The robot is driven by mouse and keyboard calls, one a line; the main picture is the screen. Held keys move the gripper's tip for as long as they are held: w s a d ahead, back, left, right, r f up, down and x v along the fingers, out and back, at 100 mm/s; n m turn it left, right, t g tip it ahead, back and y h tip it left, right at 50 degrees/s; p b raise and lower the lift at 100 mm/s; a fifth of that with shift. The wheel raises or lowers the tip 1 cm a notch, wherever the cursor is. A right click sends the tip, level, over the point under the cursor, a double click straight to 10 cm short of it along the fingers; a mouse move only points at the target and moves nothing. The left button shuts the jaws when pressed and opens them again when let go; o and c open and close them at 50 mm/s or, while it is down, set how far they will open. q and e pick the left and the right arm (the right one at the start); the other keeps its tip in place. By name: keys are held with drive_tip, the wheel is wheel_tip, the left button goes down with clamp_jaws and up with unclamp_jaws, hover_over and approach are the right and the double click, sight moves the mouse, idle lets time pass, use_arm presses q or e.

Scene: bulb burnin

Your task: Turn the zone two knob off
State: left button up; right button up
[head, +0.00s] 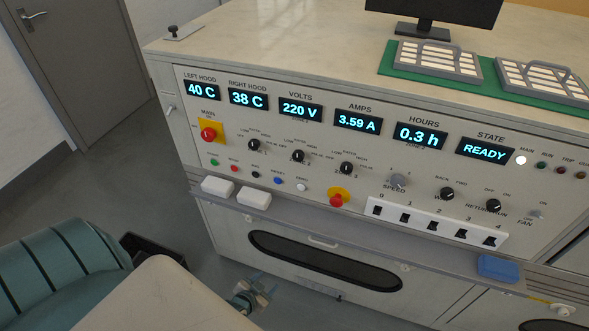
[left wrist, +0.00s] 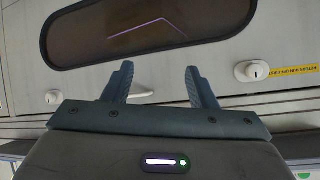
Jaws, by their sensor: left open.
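The zone two knob (head: 298,156) is the middle one of three small black knobs on the white panel, below the volts display. Its labels are small, and I cannot tell its exact setting. The zone one knob (head: 254,145) is to its left and the zone three knob (head: 346,168) to its right. My left gripper (head: 262,288) is low in front of the cabinet, well below and apart from the knobs. In the left wrist view its two fingers (left wrist: 161,84) are spread and empty, facing the lower cabinet front. My right gripper is in neither view.
A ledge (head: 330,225) juts out below the panel, bearing white blocks (head: 254,198) and a blue block (head: 497,267). A red main switch (head: 208,134) and a red push button (head: 336,199) flank the zone knobs. The displays show READY. Floor is open at left.

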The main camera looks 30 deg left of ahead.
use_arm(q)
drive_tip(key=w+r+t+b, duration=0.2)
drive_tip(key=w+r+t, duration=0.45)
drive_tip(key=r, duration=0.85)
drive_tip(key=t+y+b, duration=0.1)
drive_tip(key=t+y, duration=0.1)
drive_tip(key=t, duration=0.2)
approach(297, 159)
drive_tip(key=p+x, duration=0.1)
drive_tip(key=x, duration=0.6)
drive_tip(key=shift+w+a+r+p, duration=0.1)
drive_tip(key=shift+w+r+p, duration=0.05)
drive_tip(key=shift+w+p, duration=0.2)
drive_tip(key=shift+w+r, duration=0.1)
drive_tip(key=shift+w, duration=0.25)
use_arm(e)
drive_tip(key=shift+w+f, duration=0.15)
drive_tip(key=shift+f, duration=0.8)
use_arm(q)
drive_tip(key=c, duration=1)
